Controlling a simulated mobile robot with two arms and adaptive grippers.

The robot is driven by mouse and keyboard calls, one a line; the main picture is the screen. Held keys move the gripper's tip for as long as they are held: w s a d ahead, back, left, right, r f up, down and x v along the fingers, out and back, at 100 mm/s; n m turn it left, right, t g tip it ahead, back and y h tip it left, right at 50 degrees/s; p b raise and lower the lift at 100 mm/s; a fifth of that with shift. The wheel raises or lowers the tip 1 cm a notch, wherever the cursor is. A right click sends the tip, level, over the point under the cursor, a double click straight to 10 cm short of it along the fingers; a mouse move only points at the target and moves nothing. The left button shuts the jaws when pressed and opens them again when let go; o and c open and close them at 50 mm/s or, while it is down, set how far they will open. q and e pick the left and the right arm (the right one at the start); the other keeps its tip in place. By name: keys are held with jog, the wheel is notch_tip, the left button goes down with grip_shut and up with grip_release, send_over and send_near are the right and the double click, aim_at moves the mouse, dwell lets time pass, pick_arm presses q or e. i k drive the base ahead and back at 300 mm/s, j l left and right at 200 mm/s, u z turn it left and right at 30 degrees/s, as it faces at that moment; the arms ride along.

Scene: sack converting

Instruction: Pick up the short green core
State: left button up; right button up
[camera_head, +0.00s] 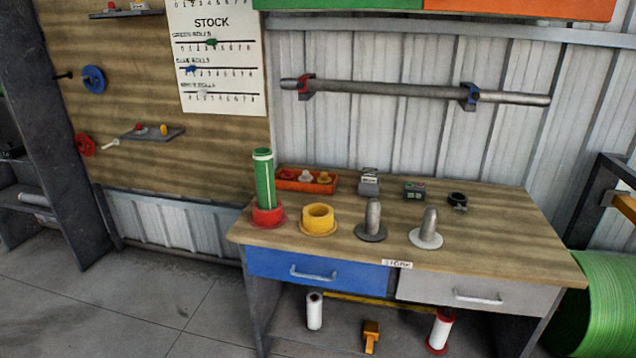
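A green core (265,182) with a pale band near its top stands upright on the left end of the workbench. Its lower end sits in a red flanged holder (268,216). It is the only green core I see on the bench, and I cannot tell from this view whether it counts as short. Neither of my grippers is in view.
The workbench (480,225) also bears a yellow ring holder (318,219), a dark-based peg (372,221), a white-based peg (427,230) and an orange tray (305,181) behind. A large green roll (605,305) stands at the right. Open floor (150,300) lies left.

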aim_at(264, 157)
jog(key=i+l+u, duration=0.3)
jog(key=i+l, duration=0.2)
jog(key=l, duration=0.25)
jog(key=i+l+u, duration=0.1)
jog(key=l, duration=0.35)
jog(key=i, duration=0.1)
